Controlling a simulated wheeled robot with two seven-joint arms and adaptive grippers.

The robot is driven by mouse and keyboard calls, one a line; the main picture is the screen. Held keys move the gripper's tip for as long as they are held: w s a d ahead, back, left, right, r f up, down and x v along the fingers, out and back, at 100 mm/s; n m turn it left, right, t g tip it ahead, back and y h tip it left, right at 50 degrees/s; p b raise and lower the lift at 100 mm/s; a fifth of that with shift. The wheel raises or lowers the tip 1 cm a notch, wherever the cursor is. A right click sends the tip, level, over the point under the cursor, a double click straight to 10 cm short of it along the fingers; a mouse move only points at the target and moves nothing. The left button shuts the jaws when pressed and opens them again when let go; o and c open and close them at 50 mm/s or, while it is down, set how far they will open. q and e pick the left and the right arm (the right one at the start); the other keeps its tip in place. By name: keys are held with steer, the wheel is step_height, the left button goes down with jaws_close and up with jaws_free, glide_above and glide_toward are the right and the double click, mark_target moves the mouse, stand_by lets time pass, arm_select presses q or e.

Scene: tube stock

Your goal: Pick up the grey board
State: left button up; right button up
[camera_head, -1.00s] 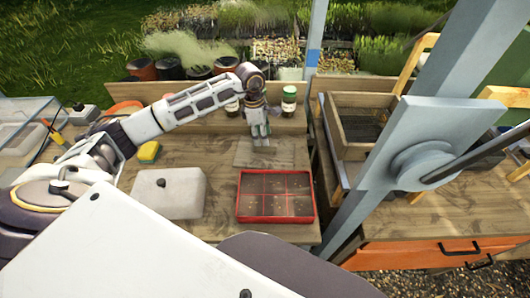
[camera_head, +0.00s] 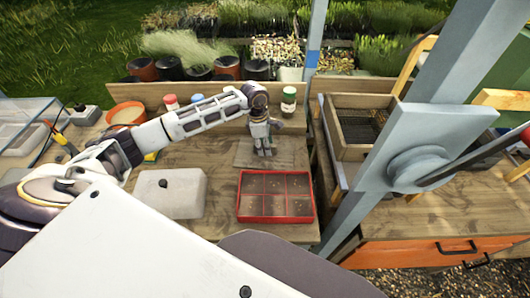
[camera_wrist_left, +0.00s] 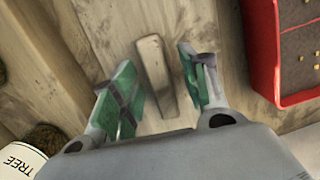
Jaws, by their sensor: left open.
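The grey board (camera_head: 286,156) lies flat on the wooden table behind the red tray, partly hidden by my left gripper. My left gripper (camera_head: 264,152) points down over the middle of the board, fingers apart. In the left wrist view, the two green-padded fingers (camera_wrist_left: 157,90) are open on either side of a narrow pale bar (camera_wrist_left: 152,68), which looks like a handle on the board. The fingers appear clear of the bar. Whether their tips touch the board cannot be told. My right gripper is not in view.
The red divided tray (camera_head: 238,205) is in front of the board, with a pale lidded box (camera_head: 180,194) to its left. A blue-grey post borders the right side.

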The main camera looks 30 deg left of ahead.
arm_select(q)
steer(key=shift+f, duration=0.1)
stand_by(0.3)
steer(key=shift+f+b, duration=0.25)
steer(key=shift+b, duration=0.15)
stand_by(0.7)
jaws_close()
stand_by(0.4)
